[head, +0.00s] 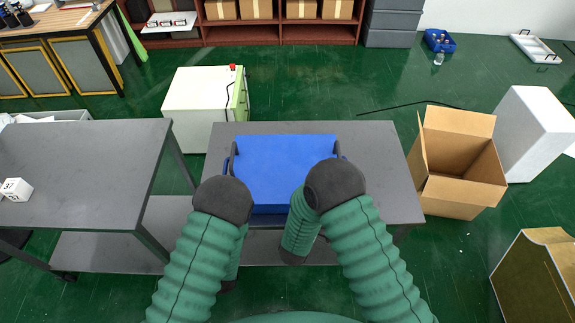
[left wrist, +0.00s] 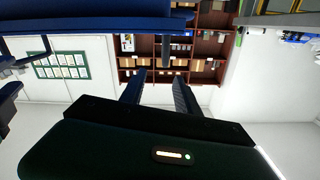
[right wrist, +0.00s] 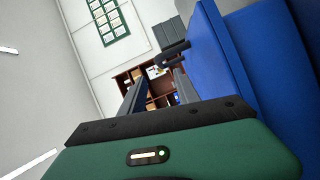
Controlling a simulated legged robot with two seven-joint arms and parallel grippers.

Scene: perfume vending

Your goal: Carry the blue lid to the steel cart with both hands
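The blue lid (head: 285,165) lies on a grey table (head: 385,165) straight ahead, with a dark handle at each side. My left gripper (left wrist: 158,76) is at its left side and my right gripper (right wrist: 153,78) at its right side; in the head view my wrists hide most of both. In both wrist views the fingers are apart with nothing clamped between them. A dark handle (left wrist: 166,50) shows just beyond the left fingertips, and another (right wrist: 174,53) near the right fingertips. A grey metal cart or table (head: 85,165) stands at the left; I cannot tell which one is the steel cart.
A small white block (head: 16,189) sits on the left grey top, otherwise clear in view. A white cabinet (head: 196,100) stands behind, between the two tables. An open cardboard box (head: 455,195) and a white block (head: 540,130) stand at the right. Green floor separates the tables.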

